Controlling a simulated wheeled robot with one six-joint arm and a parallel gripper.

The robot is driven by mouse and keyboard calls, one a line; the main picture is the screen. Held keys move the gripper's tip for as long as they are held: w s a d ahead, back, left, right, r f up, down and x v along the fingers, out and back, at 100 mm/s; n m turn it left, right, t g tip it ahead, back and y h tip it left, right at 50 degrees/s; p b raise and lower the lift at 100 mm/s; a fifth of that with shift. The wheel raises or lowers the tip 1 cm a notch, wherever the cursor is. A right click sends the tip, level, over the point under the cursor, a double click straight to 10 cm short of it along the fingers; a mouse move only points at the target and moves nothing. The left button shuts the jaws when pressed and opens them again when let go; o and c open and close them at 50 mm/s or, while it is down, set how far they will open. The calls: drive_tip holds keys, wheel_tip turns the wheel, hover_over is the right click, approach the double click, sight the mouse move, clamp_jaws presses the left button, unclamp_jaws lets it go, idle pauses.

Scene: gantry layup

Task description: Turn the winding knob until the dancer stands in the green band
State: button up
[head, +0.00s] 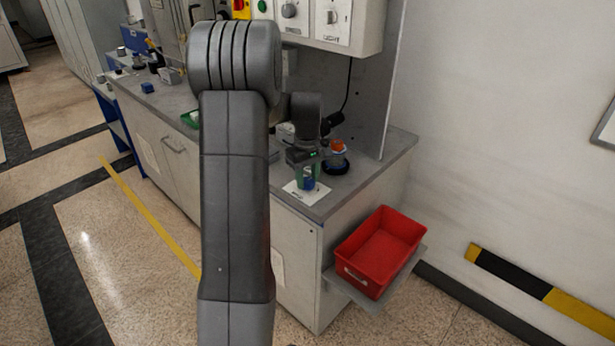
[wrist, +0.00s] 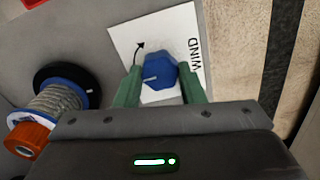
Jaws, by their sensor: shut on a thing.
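The winding knob is a blue faceted knob (wrist: 159,68) with a pale pointer line, on a white card (wrist: 124,38) marked WIND with a curved arrow. In the head view the knob (head: 308,183) stands near the front right of the counter. My gripper (wrist: 157,80) has its green fingers on both sides of the knob and is shut on it. In the head view my gripper (head: 306,170) points down over the card. I cannot make out the dancer or the green band in either view.
A wire spool (wrist: 62,92) with blue flanges and an orange part (wrist: 27,138) stands beside the card, close to my gripper. A red bin (head: 372,258) sits on a low shelf at the counter's right end. A control box (head: 330,22) hangs above the counter (head: 345,190).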

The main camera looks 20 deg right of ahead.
drive_tip(key=shift+m, duration=0.4)
drive_tip(key=m+p, duration=0.1)
drive_tip(key=m, duration=0.1)
drive_tip(key=shift+r+m, duration=0.1)
drive_tip(key=shift+m, duration=0.3)
drive_tip(key=m, duration=0.4)
drive_tip(key=shift+m+p, duration=0.3)
drive_tip(key=shift+p, duration=0.05)
drive_tip(key=m, duration=0.3)
drive_tip(key=shift+m, duration=0.3)
drive_tip(key=shift+m+p, duration=0.35)
drive_tip(key=shift+m, duration=1.55)
drive_tip(key=o, duration=1)
